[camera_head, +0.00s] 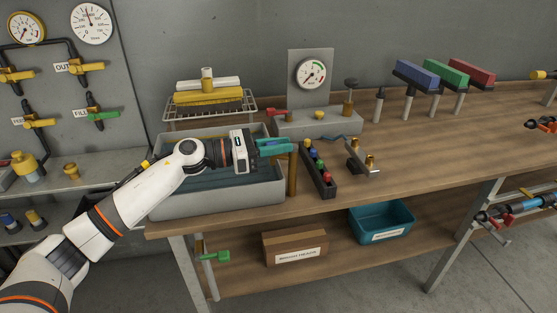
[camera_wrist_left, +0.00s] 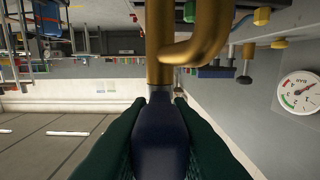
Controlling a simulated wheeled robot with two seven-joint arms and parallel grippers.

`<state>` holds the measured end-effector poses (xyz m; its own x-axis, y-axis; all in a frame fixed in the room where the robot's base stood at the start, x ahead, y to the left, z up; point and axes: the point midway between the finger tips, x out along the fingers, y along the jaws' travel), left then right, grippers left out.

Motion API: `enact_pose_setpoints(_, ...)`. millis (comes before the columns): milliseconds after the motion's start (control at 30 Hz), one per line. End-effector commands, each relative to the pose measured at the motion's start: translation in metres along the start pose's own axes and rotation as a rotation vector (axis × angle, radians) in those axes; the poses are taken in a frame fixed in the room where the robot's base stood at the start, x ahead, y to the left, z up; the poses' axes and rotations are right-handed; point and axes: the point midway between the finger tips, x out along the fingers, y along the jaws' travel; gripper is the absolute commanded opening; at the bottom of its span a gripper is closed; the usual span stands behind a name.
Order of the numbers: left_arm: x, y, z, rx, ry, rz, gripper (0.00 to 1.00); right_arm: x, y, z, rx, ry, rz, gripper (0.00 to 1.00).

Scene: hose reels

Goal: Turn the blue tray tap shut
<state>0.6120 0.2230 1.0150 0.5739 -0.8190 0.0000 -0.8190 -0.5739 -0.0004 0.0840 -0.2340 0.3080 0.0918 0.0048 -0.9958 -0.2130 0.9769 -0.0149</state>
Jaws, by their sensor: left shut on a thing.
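The brass tap (camera_head: 292,176) stands at the right end of the grey tray (camera_head: 215,207), on the bench. My left arm reaches across the tray. My left gripper (camera_head: 277,146) is at the top of the tap, its teal fingers pointing right. In the left wrist view its dark green fingers are shut on the dark blue tap handle (camera_wrist_left: 159,135), one on each side. The brass pipe (camera_wrist_left: 159,60) with its bent spout runs on beyond the handle. In the head view the fingers hide the handle. My right gripper is not in view.
A black rack (camera_head: 318,172) with coloured knobs stands close right of the tap. A metal bracket (camera_head: 361,160) with brass fittings lies further right. A gauge panel (camera_head: 311,76) is behind. A wire rack (camera_head: 210,105) stands behind the tray. The bench's right middle is clear.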

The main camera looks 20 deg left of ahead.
Motion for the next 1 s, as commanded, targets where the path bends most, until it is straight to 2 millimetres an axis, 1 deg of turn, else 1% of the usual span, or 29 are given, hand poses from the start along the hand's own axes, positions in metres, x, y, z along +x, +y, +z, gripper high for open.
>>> enact_pose_setpoints(33,0.0002,-0.0010,0.0027,0.001,0.001,0.009,0.00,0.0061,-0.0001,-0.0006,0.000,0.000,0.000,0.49)
enact_pose_setpoints(133,0.0004,-0.0011,0.0014,0.000,0.001,0.024,0.00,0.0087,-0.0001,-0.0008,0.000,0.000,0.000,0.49)
enact_pose_setpoints(567,0.0005,-0.0010,-0.0006,-0.001,0.001,0.033,0.00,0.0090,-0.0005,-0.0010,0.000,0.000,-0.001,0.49)
enact_pose_setpoints(600,0.0005,-0.0010,-0.0007,0.000,0.001,0.033,0.21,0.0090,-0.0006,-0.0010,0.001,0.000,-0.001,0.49)
enact_pose_setpoints(667,0.0005,-0.0010,-0.0007,0.000,0.001,0.033,0.31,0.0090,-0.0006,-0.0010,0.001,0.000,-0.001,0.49)
enact_pose_setpoints(700,0.0005,-0.0010,-0.0007,0.000,0.001,0.033,0.38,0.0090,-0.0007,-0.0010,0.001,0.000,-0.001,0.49)
enact_pose_setpoints(733,0.0005,-0.0009,-0.0006,0.000,0.001,0.033,0.40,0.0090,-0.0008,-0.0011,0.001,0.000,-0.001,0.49)
enact_pose_setpoints(1000,0.0004,-0.0010,-0.0013,0.000,0.001,0.032,0.40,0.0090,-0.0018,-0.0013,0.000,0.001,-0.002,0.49)
